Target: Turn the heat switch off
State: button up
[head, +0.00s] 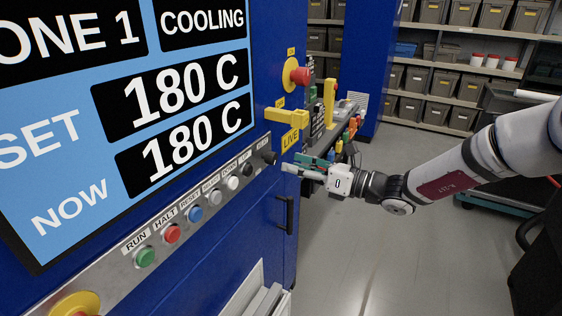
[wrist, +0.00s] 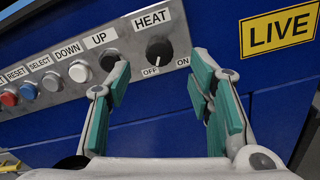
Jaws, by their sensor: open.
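The heat switch (wrist: 159,50) is a black rotary knob under a HEAT label, at the right end of the grey button strip. OFF is printed below it and ON to its lower right. A pale mark on the knob points down, toward the OFF side. The knob also shows small in the head view (head: 270,157). My gripper (wrist: 160,78) is open and empty, facing the panel. In the wrist view the knob appears between its green-padded fingertips, slightly above them. The left fingertip overlaps the lower edge of the UP button. Contact with the panel cannot be told.
The display (head: 130,110) reads COOLING, set 180 C, now 180 C. The UP button (wrist: 109,61) and DOWN button (wrist: 78,72) sit left of the knob. A yellow LIVE label (wrist: 277,32) lies to its right. A black handle (head: 285,214) projects below; a red knob (head: 296,74) stands above.

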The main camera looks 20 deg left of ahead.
jog(key=shift+s+d, duration=0.2)
jog(key=shift+d, duration=2.45)
jog(key=s+d+r+n+g+h, duration=0.35)
jog(key=s+d+n+h, duration=0.55)
jog(key=s+n, duration=0.5)
jog(key=s+d+r+n+t+h, duration=0.1)
jog(key=s+d+n+t+h, duration=0.1)
jog(key=s+d, duration=0.3)
jog(key=s+d+r+n+t+h, duration=0.2)
jog(key=s+d+n+h, duration=0.1)
jog(key=d, duration=0.9)
jog(key=s+d+r+n+t+h, duration=0.2)
jog(key=s+d+n+t+h, duration=0.1)
jog(key=s+d, duration=0.4)
jog(key=shift+d+r+n+h, duration=0.3)
jog(key=shift+d+h, duration=0.2)
jog(key=shift+d, duration=0.55)
